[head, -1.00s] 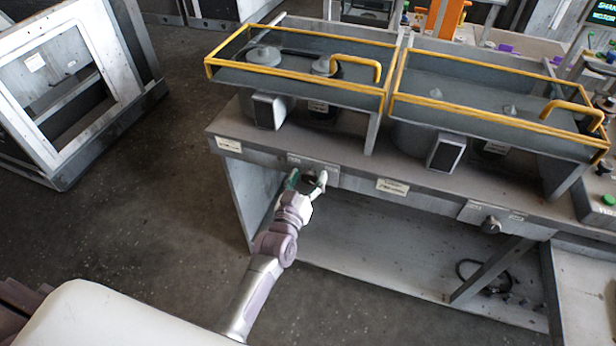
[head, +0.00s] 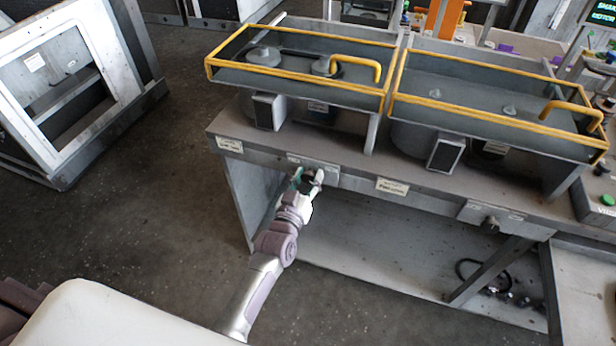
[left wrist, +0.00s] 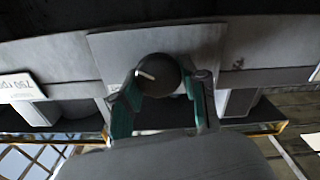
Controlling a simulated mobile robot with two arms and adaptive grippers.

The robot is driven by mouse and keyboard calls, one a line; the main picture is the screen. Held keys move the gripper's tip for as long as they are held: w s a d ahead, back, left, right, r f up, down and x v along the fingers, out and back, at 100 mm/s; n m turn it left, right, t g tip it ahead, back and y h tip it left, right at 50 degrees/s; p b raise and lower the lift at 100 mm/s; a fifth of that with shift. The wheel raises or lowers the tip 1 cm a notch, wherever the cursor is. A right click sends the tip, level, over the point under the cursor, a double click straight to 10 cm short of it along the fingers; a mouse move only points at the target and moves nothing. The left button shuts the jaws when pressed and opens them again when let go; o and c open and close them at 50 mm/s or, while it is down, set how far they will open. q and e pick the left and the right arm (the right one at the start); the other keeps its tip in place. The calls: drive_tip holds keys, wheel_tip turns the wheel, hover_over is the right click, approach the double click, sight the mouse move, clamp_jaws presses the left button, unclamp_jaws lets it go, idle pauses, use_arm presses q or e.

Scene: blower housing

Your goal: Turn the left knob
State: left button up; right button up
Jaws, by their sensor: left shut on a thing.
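The left knob (left wrist: 158,76) is round and black with a white pointer line, and sits on a metal plate on the bench front. In the left wrist view its pointer leans to the upper left. My left gripper (head: 308,180) is at this knob, with one green-edged finger on each side of it, and is shut on it. In the head view the fingers mostly hide the knob. My right gripper is not in view.
A second dark knob (head: 490,224) sits on the bench front (head: 440,197) to the right. Two yellow-railed guards (head: 295,72) (head: 500,112) cover housings above. The space under the bench is open. A white-framed cabinet (head: 75,75) stands at left.

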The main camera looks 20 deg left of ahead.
use_arm(q)
drive_tip(key=m+p, duration=0.1)
drive_tip(key=m, duration=0.1)
drive_tip(key=shift+r+m, duration=0.1)
drive_tip(key=shift+m, duration=0.3)
drive_tip(key=m, duration=0.2)
drive_tip(key=shift+d+m+p, duration=0.15)
drive_tip(key=shift+m+p, duration=0.2)
drive_tip(key=shift+m, duration=1.25)
drive_tip(key=shift+d+f+m, duration=0.1)
drive_tip(key=shift+f+m, duration=0.1)
drive_tip(key=shift+m, duration=1.3)
drive_tip(key=o, duration=1.1)
drive_tip(key=shift+o, duration=0.2)
drive_tip(key=shift+s, duration=0.15)
drive_tip(key=s, duration=1.1)
drive_tip(key=shift+s+a, duration=0.2)
drive_tip(key=shift+s, duration=0.2)
